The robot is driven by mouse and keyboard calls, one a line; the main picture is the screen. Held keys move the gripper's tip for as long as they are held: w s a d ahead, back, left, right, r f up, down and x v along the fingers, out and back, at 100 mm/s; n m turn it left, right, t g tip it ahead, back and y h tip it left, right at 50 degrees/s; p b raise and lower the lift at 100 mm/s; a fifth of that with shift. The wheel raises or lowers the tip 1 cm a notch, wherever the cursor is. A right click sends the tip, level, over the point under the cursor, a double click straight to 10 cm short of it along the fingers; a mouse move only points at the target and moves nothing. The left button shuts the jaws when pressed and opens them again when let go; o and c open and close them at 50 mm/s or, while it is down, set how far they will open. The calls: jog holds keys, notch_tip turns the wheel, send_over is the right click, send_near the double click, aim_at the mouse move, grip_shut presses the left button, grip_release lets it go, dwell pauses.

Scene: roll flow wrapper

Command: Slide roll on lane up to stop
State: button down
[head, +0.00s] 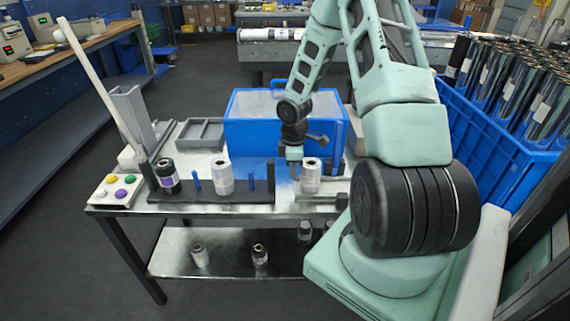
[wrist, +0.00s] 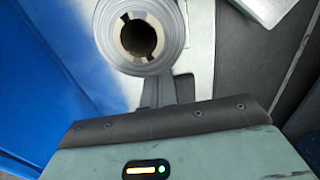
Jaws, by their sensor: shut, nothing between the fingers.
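A light grey roll (head: 310,176) stands upright on the steel lane (head: 285,196) at the middle of the bench. The wrist view shows the roll (wrist: 140,38) from above, with its pale notched core. My gripper (head: 296,170) points down just left of this roll. In the wrist view my gripper (wrist: 168,92) is shut and empty, its fingers close beside the roll; I cannot tell if they touch it. A dark block (head: 342,200) sits at the lane's right end; I cannot tell whether it is the stop.
A black rack (head: 205,196) with blue pegs holds a black roll (head: 168,176) and a white roll (head: 222,177). A blue bin (head: 255,135) stands close behind. A button panel (head: 118,190) is at left, and a blue crate (head: 500,130) of rolls at right.

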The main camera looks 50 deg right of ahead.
jog(key=shift+s+d, duration=0.3)
jog(key=shift+s, duration=0.05)
jog(key=s+d+p, duration=0.2)
jog(key=s+d, duration=0.1)
jog(key=s, duration=0.1)
jog(key=s+d+p, duration=0.3)
jog(key=s+d, duration=0.1)
jog(key=s+d+p, duration=0.3)
jog(key=s+d, duration=0.1)
jog(key=shift+s+r, duration=0.1)
jog(key=shift+s, duration=0.3)
jog(key=shift+s+d, duration=0.1)
jog(key=shift+s, duration=0.05)
